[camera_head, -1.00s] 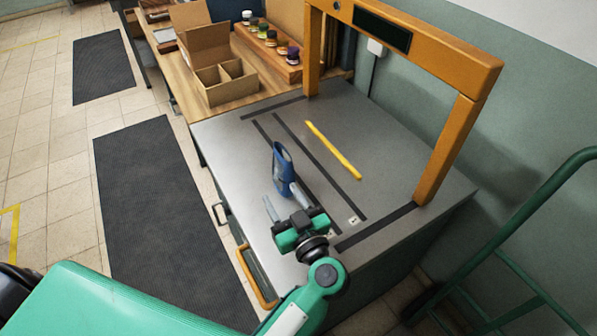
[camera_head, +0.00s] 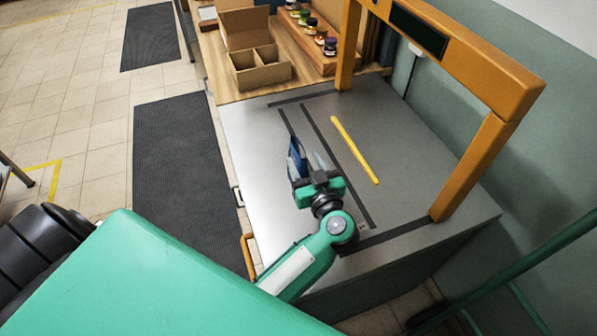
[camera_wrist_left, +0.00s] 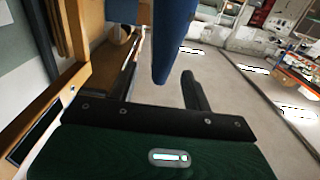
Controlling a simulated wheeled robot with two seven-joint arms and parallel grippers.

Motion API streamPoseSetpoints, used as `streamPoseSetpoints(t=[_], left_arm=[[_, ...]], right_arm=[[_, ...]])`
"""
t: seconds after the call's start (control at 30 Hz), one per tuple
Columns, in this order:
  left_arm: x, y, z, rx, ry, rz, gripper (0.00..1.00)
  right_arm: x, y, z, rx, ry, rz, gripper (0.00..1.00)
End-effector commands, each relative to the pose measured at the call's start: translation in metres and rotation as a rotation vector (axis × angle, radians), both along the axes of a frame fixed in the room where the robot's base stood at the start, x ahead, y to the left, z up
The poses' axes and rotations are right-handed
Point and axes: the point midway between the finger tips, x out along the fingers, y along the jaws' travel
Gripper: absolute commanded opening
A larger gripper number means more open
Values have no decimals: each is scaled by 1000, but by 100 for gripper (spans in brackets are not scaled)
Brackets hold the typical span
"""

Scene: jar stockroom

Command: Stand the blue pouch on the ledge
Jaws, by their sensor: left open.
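The blue pouch (camera_head: 295,150) stands upright on the grey counter top (camera_head: 245,140), partly hidden by my left gripper. My left gripper (camera_head: 309,165) is open with its fingers pointing at the pouch. In the left wrist view the pouch (camera_wrist_left: 172,45) shows large, in the gap between the two spread fingers (camera_wrist_left: 160,75). I cannot tell whether the fingers touch it. My right gripper is not in view. Which surface is the ledge I cannot tell for sure.
An orange arch (camera_head: 472,165) stands over the counter's right side. A yellow strip (camera_head: 355,150) and dark lines lie on the counter. Behind are an open cardboard box (camera_head: 262,75) and a wooden rack (camera_head: 310,48) with several jars. A green trolley frame (camera_head: 530,260) stands at right.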

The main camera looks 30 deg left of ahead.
Motion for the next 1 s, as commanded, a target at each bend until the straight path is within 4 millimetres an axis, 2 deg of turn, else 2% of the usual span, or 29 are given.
streamPoseSetpoints(t=[0.1,0.2,0.4,0.63,0.67,0.9,1.0], left_arm=[[8,10,4,3,-1,1,50],[19,22,6,4,-1,1,50],[33,38,4,1,0,0,50],[34,39,3,-1,1,0,50],[34,39,3,-1,1,0,46],[34,39,3,0,0,0,0],[34,39,3,0,0,0,0]], right_arm=[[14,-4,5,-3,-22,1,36],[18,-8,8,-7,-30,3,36],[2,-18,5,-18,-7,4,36],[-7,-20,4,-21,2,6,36],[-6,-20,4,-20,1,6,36],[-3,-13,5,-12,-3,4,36],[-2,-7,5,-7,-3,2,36]])
